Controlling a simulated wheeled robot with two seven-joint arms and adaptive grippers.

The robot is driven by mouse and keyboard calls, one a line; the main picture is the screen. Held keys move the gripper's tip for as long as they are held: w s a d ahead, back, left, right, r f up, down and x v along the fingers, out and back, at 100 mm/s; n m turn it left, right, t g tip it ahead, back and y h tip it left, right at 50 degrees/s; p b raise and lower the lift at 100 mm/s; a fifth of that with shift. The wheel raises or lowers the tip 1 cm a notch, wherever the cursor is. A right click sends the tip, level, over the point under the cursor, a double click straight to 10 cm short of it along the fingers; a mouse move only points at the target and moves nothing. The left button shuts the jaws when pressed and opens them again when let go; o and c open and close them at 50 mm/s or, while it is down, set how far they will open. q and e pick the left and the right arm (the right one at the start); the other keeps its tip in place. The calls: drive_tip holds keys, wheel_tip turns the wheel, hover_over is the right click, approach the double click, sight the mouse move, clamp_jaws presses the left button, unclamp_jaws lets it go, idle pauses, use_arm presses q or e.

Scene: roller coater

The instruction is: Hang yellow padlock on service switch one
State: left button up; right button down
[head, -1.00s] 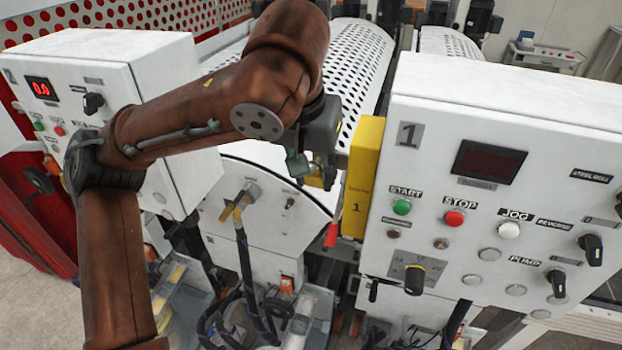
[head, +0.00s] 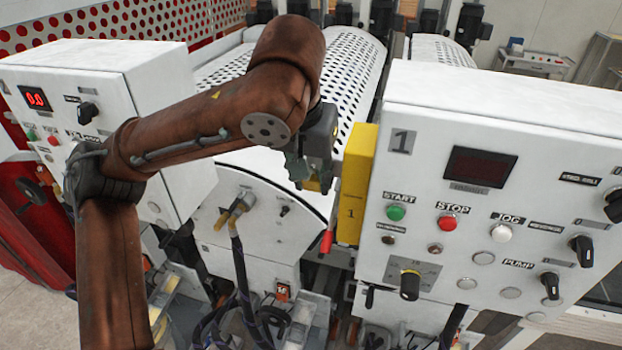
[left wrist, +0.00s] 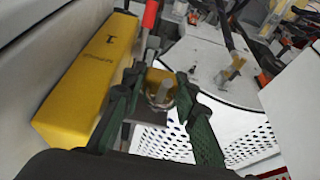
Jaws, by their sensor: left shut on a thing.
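The yellow padlock (left wrist: 157,78) is held between the green fingers of my left gripper (left wrist: 158,92), with its grey shackle visible in the left wrist view. In the head view only a small yellow part of it (head: 312,185) shows under the gripper (head: 308,172). Service switch one is the yellow box marked 1 (head: 354,190) on the left side of the white control cabinet, with a red-tipped lever (head: 326,241). The box (left wrist: 92,80) and red tip (left wrist: 150,14) also show in the left wrist view. The gripper is just left of the box; contact between padlock and lever cannot be told.
The white control cabinet 1 (head: 480,120) stands to the right, with knobs and buttons on its front. Another control cabinet (head: 110,65) stands to the left. A perforated white roller cover (head: 345,60) lies behind my arm. Hoses (head: 240,275) hang below.

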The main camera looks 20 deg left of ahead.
use_arm(q)
drive_tip(key=o, duration=1.1)
drive_tip(key=shift+a, duration=0.1)
